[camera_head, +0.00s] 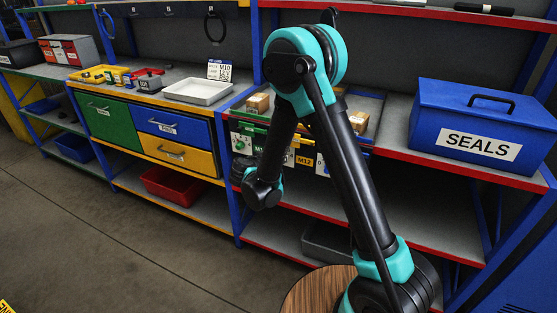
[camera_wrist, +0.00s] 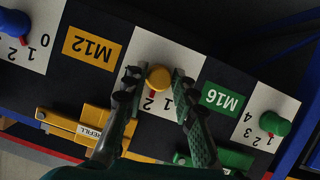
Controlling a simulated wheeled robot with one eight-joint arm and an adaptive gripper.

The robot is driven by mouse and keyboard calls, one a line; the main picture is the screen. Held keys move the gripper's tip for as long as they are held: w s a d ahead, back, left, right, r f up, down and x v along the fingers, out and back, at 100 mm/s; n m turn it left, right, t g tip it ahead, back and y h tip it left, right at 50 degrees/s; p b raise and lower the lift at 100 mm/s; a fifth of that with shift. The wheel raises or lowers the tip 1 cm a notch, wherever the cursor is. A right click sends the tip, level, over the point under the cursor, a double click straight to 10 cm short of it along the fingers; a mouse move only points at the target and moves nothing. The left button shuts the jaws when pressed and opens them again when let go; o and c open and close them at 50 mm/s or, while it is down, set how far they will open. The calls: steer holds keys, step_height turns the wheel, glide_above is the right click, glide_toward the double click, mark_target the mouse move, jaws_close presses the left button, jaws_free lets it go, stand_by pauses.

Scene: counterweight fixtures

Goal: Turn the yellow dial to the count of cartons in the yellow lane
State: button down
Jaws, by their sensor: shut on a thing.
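The yellow dial (camera_wrist: 159,77) sits on a white plate with black numbers, of which 1 and 2 show beside it, upside down in the wrist view. My gripper (camera_wrist: 157,76) has one finger on each side of the dial and is shut on it. Which number the dial points at is not clear. A yellow M12 label (camera_wrist: 93,47) is on the dark panel beside the plate. In the head view my arm hides the dial. A carton (camera_head: 258,103) and another carton (camera_head: 357,121) show on the shelf above; my arm covers much of the lanes, so the yellow lane's cartons cannot be counted.
A green dial (camera_wrist: 274,124) with a green M16 label (camera_wrist: 222,97) and a blue dial (camera_wrist: 14,22) flank the yellow one. A yellow part marked REFILL (camera_wrist: 89,131) lies close to my fingers. A blue SEALS box (camera_head: 480,135) stands on the right shelf.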

stand_by(0.3)
steer(key=c, duration=1.2)
jaws_free()
steer(key=shift+s, duration=0.1)
steer(key=v, duration=1.2)
